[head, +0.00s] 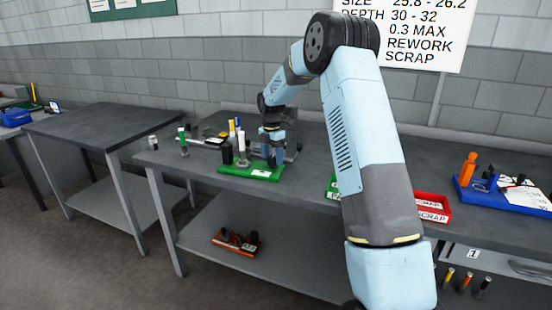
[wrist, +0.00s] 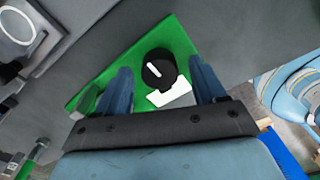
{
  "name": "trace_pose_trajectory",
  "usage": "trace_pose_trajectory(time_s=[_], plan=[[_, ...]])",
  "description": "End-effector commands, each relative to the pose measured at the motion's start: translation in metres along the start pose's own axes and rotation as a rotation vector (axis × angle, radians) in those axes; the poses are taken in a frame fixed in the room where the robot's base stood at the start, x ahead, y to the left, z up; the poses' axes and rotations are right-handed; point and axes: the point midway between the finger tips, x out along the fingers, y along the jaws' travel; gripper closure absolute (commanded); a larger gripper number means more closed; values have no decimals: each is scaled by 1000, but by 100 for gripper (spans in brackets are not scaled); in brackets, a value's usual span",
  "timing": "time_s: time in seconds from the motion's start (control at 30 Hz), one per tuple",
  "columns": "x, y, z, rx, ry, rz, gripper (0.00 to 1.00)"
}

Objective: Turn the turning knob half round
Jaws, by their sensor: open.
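The turning knob (wrist: 158,70) is a round black knob with a white pointer line, seen from above in the wrist view. It is on a green plate (wrist: 88,93), with a white label (wrist: 172,95) beside it. In the head view the green plate (head: 232,170) lies on the workbench, and I cannot make out the knob behind my gripper. My gripper (wrist: 160,82) is open, its two blue fingers on either side of the knob. Gaps show between the knob and both fingers. In the head view my gripper (head: 273,157) points down over the plate.
Black and white upright cylinders (head: 227,153) stand close left of my gripper. A grey machine (head: 291,145) stands just behind it. A red scrap tray (head: 432,208) and a blue tray (head: 500,193) are to the right.

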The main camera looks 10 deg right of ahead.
Motion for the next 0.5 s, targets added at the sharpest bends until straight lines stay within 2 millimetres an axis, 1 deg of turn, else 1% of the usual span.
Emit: trace_pose_trajectory(time_s=[0.03,0.17,0.47,0.5], plan=[[5,0,0,0,1,-1,30],[11,0,0,0,1,-1,30],[13,0,0,0,0,0,30],[13,0,0,1,0,0,33]])
